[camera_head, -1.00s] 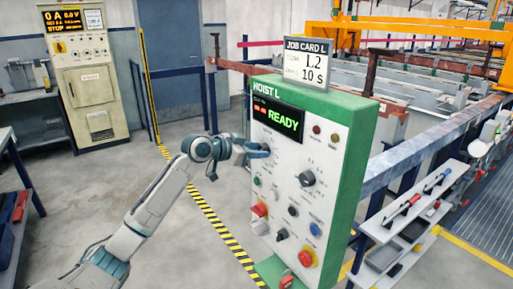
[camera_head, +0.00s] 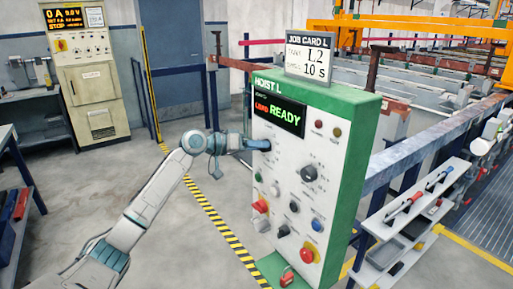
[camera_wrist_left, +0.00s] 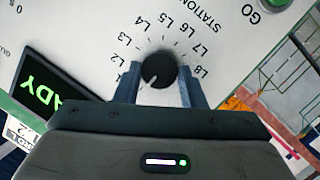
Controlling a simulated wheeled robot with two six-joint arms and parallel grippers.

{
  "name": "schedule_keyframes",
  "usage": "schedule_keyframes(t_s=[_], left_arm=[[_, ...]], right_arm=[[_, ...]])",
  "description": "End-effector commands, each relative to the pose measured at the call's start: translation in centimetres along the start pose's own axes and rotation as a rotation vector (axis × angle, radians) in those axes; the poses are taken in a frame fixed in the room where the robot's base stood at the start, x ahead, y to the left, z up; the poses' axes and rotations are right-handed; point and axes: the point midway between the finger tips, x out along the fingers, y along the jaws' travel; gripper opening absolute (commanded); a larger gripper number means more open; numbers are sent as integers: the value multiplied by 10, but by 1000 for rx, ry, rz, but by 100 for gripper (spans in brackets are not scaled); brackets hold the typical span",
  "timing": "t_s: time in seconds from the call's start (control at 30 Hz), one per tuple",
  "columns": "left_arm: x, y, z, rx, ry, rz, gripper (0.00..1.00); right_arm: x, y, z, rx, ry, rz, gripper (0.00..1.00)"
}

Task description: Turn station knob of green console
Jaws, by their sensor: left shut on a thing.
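The green console (camera_head: 362,150), labelled HOIST L, stands in the middle of the head view with a white front panel. Its screen (camera_head: 278,116) reads READY in green, with small red text beside it. The station knob (camera_wrist_left: 158,70) is black and round, ringed by marks from about L2 to L8. Its white pointer line faces the lower left in the wrist view; the exact mark is unclear. My left gripper (camera_head: 262,145) reaches the panel's left side and hides that knob in the head view. In the wrist view, its fingers (camera_wrist_left: 160,86) are shut on the knob's sides.
A larger black knob (camera_head: 309,173), a red emergency button (camera_head: 307,254) and several other controls are close by on the panel. A job card sign (camera_head: 309,56) stands on top. Shelves with tools (camera_head: 414,220) are at the right.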

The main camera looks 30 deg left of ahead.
Motion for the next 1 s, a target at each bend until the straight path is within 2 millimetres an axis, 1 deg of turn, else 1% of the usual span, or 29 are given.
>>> schedule_keyframes(t_s=[0.53, 0.57, 0.6, 0.67, 1.0], left_arm=[[0, 0, 1, -24, 0, 7, 14], [0, 0, 1, -24, 0, 7, 40], [0, 0, 1, -24, 0, 7, 48], [0, 0, 1, -24, 0, 7, 58], [-2, -1, 1, -22, 1, 6, 58]], right_arm=[[1, 1, 0, 0, 0, 1, 0], [1, 1, 0, 0, 0, 1, 0], [1, 1, 0, 0, 0, 1, 0], [1, 1, 0, 0, 0, 1, 0], [2, -3, 0, 1, 0, -3, 0]])
